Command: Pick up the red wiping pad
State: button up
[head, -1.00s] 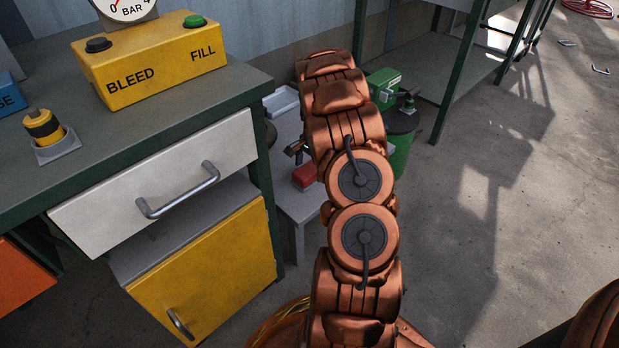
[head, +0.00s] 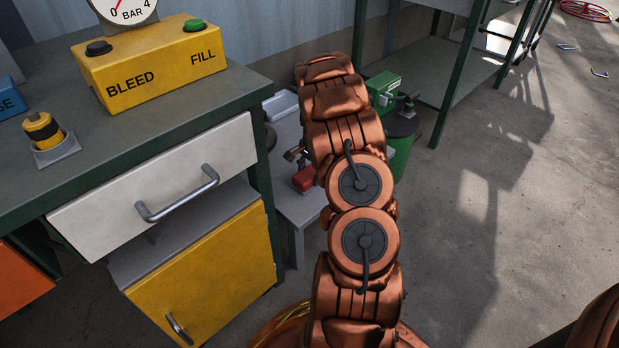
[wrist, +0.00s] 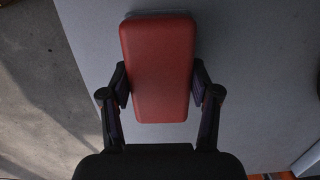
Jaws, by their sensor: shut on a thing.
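The red wiping pad (wrist: 158,65) lies between the two fingers of my gripper (wrist: 158,88) in the wrist view, with a finger against each long side. My gripper is shut on it. A grey surface shows around and beneath the pad; I cannot tell whether the pad touches it. In the head view the red pad (head: 304,179) shows beside my arm, over a low grey bench (head: 300,212). My arm hides part of the pad, and one dark finger of my gripper (head: 296,154) shows just above it.
A workbench with a white drawer (head: 160,185) and a yellow cabinet door (head: 205,280) stands left of my arm. A yellow BLEED/FILL box (head: 150,68) sits on top. A green machine (head: 384,88) stands behind my arm. The floor at right is mostly clear.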

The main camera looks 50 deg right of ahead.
aim_at(308, 173)
jog(key=shift+r+p, duration=1)
jog(key=shift+r, duration=0.9)
jog(key=s+a+p, duration=0.2)
jog(key=s+a, duration=0.2)
jog(key=s, duration=0.3)
jog(key=s+a+r+p, duration=0.1)
jog(key=s+a, duration=0.2)
jog(key=s, duration=0.4)
jog(key=shift+a+p, duration=0.4)
jog(key=shift+r, duration=0.1)
jog(key=o, duration=0.6)
jog(key=c, duration=0.3)
jog(key=shift+c, duration=0.2)
